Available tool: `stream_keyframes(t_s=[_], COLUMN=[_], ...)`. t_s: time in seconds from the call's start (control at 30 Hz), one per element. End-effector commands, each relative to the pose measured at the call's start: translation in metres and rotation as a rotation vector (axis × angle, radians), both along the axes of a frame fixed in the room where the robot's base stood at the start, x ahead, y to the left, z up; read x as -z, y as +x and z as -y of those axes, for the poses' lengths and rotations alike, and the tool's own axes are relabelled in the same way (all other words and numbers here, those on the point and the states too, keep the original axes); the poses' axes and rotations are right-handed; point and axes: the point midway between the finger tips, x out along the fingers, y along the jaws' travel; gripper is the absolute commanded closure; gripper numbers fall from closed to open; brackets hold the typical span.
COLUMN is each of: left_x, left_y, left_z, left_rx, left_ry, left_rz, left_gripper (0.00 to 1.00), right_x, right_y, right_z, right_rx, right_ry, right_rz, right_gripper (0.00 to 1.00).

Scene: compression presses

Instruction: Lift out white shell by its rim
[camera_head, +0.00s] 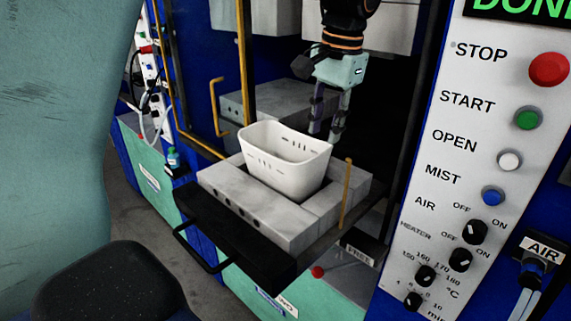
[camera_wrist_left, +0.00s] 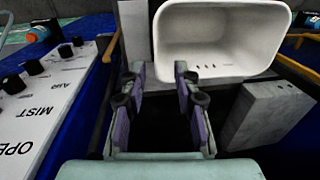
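The white shell (camera_head: 287,170) is an open, tub-like piece with small slots in its wall. It sits upright in the grey mould block (camera_head: 246,211) of the press, its rim well above the block. In the left wrist view the shell (camera_wrist_left: 213,40) shows beyond the fingertips, its open top facing the camera. My left gripper (camera_head: 325,134) hangs fingers down just behind the shell's right rim. In the left wrist view my left gripper (camera_wrist_left: 160,76) has its fingers apart with nothing between them. Whether a finger touches the rim I cannot tell. My right gripper is in neither view.
The control panel (camera_head: 470,165) with knobs and buttons stands close on the right. A yellow rod (camera_head: 346,193) rises at the block's right corner. Yellow rails (camera_head: 218,104) stand to the left. A black handle (camera_head: 200,250) sticks out in front.

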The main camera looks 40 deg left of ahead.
Motion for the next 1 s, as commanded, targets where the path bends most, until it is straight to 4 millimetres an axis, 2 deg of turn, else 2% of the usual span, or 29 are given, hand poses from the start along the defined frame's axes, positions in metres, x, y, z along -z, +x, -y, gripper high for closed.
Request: stream_keyframes(t_s=[0.37,0.6,0.93,1.0], left_x=[0.038,0.070,0.078,0.078], left_y=[-0.008,-0.008,-0.004,-0.004], left_z=[-0.001,-0.004,-0.006,-0.007], left_rx=[0.000,-0.001,0.000,0.000], left_ry=[-0.001,-0.001,0.000,0.000], left_rz=[-0.005,-0.004,0.000,0.000], left_gripper=[0.69,0.69,0.69,0.75], right_x=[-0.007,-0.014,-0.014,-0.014], right_y=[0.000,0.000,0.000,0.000], right_z=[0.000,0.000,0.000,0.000], right_rx=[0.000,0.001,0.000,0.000], right_ry=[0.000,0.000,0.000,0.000], right_rz=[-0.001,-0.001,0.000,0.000], right_gripper=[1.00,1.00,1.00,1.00])
